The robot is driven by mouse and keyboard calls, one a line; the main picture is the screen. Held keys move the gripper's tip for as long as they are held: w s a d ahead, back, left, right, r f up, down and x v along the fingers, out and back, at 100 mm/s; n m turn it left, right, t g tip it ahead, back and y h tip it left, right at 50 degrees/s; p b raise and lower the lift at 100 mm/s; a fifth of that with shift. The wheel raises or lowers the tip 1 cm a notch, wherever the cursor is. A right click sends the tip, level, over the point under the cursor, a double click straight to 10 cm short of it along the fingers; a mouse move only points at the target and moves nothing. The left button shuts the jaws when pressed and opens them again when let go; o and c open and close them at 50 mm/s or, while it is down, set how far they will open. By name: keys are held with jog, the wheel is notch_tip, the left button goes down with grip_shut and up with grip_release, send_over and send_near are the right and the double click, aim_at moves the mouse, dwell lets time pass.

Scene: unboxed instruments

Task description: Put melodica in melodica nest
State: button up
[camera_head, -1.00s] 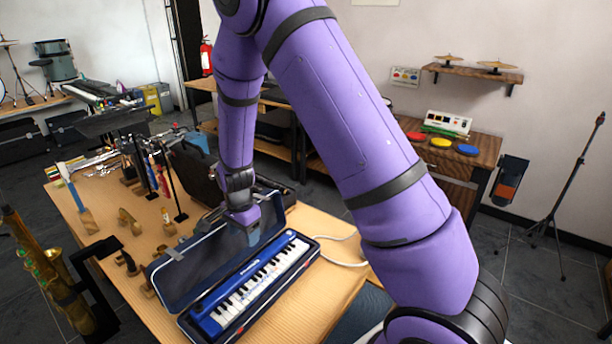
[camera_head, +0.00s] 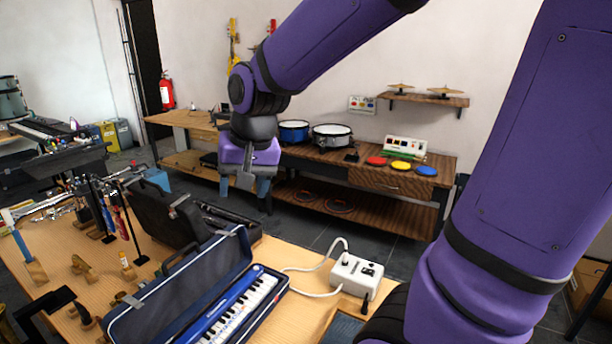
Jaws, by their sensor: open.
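The melodica (camera_head: 238,308), blue with white and black keys, lies in the near half of an open dark blue case on the wooden table. The case's lid (camera_head: 180,290) stands open on the left side. I take this lined case to be the melodica nest; no other nest for it shows. The melodica's lower end runs out of the picture. My gripper (camera_head: 247,185) is raised well above and beyond the case, pointing down, apart from the melodica. Its jaws are open and nothing is seen between them.
A white box (camera_head: 355,275) with a cable stands right of the case. A black open case (camera_head: 170,215) and instrument stands crowd the table's left and back. Behind, a wooden bench (camera_head: 380,178) holds drums and coloured pads. Open floor lies between.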

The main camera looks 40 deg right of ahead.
jog(key=s+d+r+n+t, duration=0.1)
jog(key=s+r+n, duration=0.1)
jog(key=s, duration=0.5)
jog(key=s+d+r+n+t+h, duration=0.1)
jog(key=s+r+n, duration=0.2)
jog(key=s, duration=0.4)
jog(key=shift+d+r, duration=0.15)
jog(key=shift+r, duration=0.2)
dwell(0.3)
